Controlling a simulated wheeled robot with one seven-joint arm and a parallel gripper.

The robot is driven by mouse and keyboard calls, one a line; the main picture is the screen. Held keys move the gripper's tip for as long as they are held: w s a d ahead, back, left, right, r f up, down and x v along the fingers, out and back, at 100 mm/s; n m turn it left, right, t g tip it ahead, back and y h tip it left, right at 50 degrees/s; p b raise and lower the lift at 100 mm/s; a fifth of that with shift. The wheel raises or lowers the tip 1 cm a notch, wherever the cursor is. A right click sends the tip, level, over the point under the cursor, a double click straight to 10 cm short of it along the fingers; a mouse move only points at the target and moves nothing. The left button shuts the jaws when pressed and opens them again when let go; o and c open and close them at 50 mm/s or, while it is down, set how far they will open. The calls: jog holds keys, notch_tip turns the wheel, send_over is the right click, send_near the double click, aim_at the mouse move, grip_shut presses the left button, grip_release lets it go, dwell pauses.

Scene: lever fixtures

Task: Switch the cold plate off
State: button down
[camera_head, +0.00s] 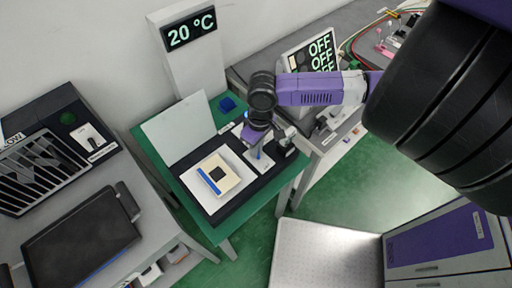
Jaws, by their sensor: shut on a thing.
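My gripper (258,143) points down from my purple and black arm at the right side of the green table, over a small white switch fixture (262,164). It is shut on what looks like the fixture's lever; the fingers and wrist hide most of it. To the left, a beige block (219,175) with a blue edge and a dark square lies on a white sheet on a black base (238,206). I cannot tell which part is the cold plate. The tall display (191,29) behind reads 20 °C.
A pale upright panel (178,127) and a blue block (227,104) stand at the back of the green table. A screen (320,52) showing several OFF lines is at the right. A grey bench with a dark plate (80,240) and a racked box (40,172) is at the left.

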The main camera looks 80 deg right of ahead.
aim_at(259, 156)
jog(key=shift+s, duration=0.15)
jog(key=t+h, duration=0.1)
jog(key=s+a+t+h, duration=0.1)
jog(key=t, duration=0.1)
jog(key=shift+s+a+t+h, duration=0.1)
jog(key=shift+s+t+h, duration=0.2)
jog(key=shift+h, duration=0.1)
jog(key=t+h+b, duration=0.1)
jog(key=s+t+h+b, duration=0.1)
jog(key=b, duration=0.1)
jog(key=shift+a+f+t, duration=0.35)
jog(key=shift+f+t, duration=0.05)
jog(key=shift+s+a+t+h+b, duration=0.3)
jog(key=shift+t+h+b, duration=0.3)
jog(key=shift+b, duration=0.6)
jog(key=c, duration=1.4)
grip_release()
jog(key=shift+r, duration=0.1)
jog(key=shift+c, duration=0.2)
